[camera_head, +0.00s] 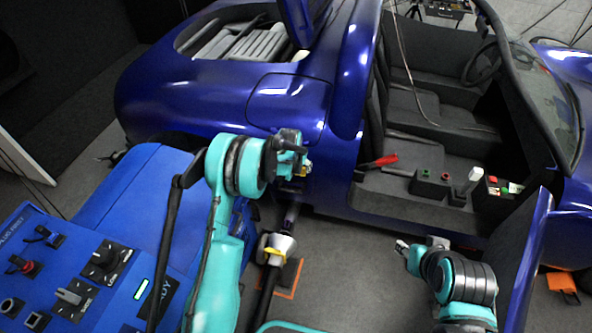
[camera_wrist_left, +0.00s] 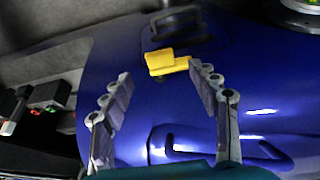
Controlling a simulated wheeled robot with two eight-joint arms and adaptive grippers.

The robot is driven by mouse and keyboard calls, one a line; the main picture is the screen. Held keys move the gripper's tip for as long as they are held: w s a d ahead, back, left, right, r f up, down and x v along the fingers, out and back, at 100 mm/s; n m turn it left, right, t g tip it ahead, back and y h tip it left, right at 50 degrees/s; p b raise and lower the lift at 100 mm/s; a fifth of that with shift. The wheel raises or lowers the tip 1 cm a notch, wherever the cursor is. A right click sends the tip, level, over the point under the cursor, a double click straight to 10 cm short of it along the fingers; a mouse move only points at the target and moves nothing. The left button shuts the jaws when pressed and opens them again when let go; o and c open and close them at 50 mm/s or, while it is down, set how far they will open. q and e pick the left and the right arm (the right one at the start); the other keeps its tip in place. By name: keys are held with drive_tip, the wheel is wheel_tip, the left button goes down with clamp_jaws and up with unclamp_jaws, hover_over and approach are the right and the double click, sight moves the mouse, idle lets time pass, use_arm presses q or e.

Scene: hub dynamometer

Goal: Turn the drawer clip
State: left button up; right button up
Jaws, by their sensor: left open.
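A yellow clip-like part (camera_wrist_left: 166,62) sits on a blue panel (camera_wrist_left: 150,100) in the left wrist view, and I take it to be the drawer clip. A bit of yellow also shows beside my left gripper in the head view. My left gripper (camera_wrist_left: 160,74) is open, its fingers spread to either side of the clip. The clip's right end is close to the right fingertip; whether they touch I cannot tell. In the head view my left gripper (camera_head: 300,166) is at the car's side. My right gripper (camera_head: 402,246) is low near the open door; its fingers are too small to read.
The blue car (camera_head: 200,95) fills the back, with its door (camera_head: 527,250) open at the right. A blue control console (camera_head: 60,285) with knobs stands at the left. A dark handle loop (camera_wrist_left: 180,20) lies above the clip.

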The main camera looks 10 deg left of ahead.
sight(300, 173)
use_arm(q)
drive_tip(key=b+x, duration=0.2)
drive_tip(key=x, duration=0.4)
drive_tip(key=shift+w+f, duration=0.15)
drive_tip(key=c, duration=1.2)
